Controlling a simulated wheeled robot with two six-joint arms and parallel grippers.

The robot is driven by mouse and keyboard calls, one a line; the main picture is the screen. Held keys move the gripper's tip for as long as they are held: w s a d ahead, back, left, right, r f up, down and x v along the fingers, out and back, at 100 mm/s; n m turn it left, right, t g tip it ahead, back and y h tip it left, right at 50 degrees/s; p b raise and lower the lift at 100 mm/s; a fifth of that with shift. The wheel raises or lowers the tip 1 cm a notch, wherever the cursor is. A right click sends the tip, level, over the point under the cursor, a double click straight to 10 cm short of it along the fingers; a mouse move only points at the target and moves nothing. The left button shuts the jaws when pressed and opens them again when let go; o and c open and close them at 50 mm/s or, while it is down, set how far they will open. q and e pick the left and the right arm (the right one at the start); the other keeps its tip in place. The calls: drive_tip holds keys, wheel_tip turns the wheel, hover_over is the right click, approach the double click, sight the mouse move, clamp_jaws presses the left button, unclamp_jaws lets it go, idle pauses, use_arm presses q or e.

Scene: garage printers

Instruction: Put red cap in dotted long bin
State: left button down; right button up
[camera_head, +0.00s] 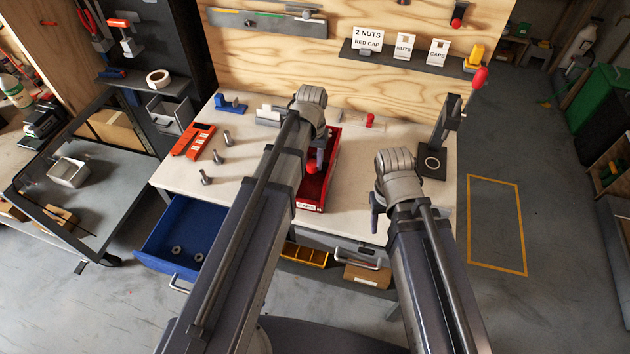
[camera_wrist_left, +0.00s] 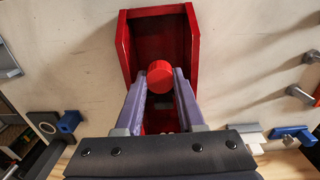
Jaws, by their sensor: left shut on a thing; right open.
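The red cap (camera_head: 311,168) is between the fingertips of my left gripper (camera_head: 316,160), over the long red bin (camera_head: 333,150) on the table. In the left wrist view the round red cap (camera_wrist_left: 160,77) sits between the two purple-grey fingers of my left gripper (camera_wrist_left: 160,92). The red bin (camera_wrist_left: 124,50) lies behind it. I cannot tell whether the cap touches the bin's floor. The bin has a white label at its near end; I see no clear dots. My left arm hides part of it. My right gripper (camera_head: 376,212) is open and empty near the table's front right edge.
An orange-red slotted tray (camera_head: 193,140) and several bolts (camera_head: 217,157) are at the left of the table. A blue drawer (camera_head: 185,232) stands open below. Some white tabletop is clear.

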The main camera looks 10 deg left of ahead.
use_arm(q)
drive_tip(key=shift+s, duration=0.1)
drive_tip(key=b, duration=0.6)
hover_over(312, 190)
wheel_tip(312, 190, down, 6)
drive_tip(key=shift+f, duration=0.1)
drive_tip(key=shift+f, duration=0.1)
wheel_tip(312, 190, down, 4)
drive_tip(key=b, duration=0.4)
drive_tip(key=shift+r, duration=0.25)
drive_tip(key=shift+f, duration=0.2)
drive_tip(key=c, duration=0.5)
unclamp_jaws()
drive_tip(key=shift+r, duration=0.1)
